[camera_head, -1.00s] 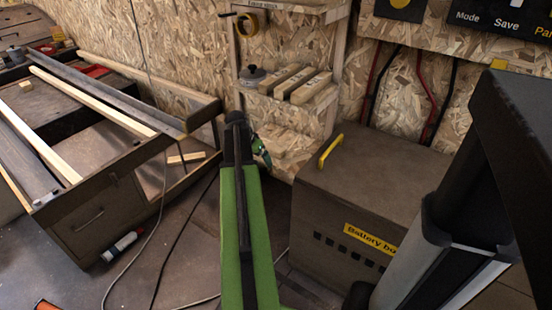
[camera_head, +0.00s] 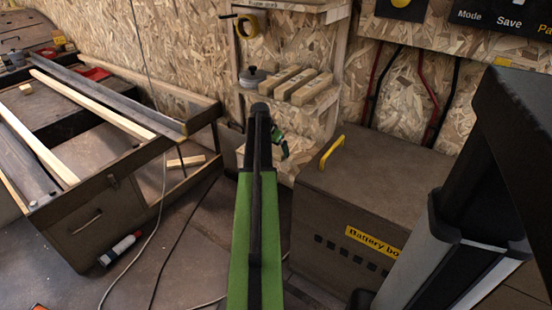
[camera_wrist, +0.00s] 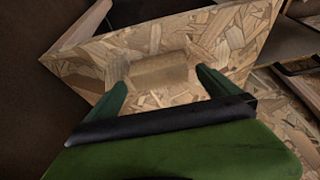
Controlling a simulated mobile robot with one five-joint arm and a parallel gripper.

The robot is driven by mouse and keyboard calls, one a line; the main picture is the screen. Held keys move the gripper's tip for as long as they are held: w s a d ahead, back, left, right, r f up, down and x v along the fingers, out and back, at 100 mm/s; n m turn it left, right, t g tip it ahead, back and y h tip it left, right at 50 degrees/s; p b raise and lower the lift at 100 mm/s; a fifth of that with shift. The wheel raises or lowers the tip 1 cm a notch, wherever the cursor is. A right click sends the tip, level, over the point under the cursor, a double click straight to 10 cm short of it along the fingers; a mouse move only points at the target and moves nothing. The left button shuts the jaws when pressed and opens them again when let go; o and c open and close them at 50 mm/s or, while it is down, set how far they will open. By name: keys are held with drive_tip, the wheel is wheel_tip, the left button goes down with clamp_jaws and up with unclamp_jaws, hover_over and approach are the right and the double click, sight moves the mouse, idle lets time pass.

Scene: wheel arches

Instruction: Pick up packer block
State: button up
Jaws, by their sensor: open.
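In the wrist view a short pale wooden block (camera_wrist: 160,70), which looks like the packer block, lies on a chipboard surface. My gripper (camera_wrist: 161,83) is open, with one green finger on each side of the block's near edge. The block lies just beyond or between the fingertips; I cannot tell whether they touch it. In the head view my gripper (camera_head: 281,145) is at the lower level of the chipboard shelf unit (camera_head: 240,60), mostly behind my green arm. That block is hidden there.
Three wooden blocks (camera_head: 297,85) and a grey lidded pot (camera_head: 252,76) sit on the shelf above my gripper. A battery box (camera_head: 370,190) with a yellow handle (camera_head: 331,151) stands close on the right. A workbench (camera_head: 100,200) stands left. Cables cross the floor.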

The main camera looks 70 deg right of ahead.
drive_tip(key=b+x, duration=0.1)
drive_tip(key=x, duration=0.1)
drive_tip(key=shift+d+f, duration=0.1)
drive_tip(key=shift+f, duration=0.25)
drive_tip(key=shift+r, duration=0.2)
drive_tip(key=c, duration=1.4)
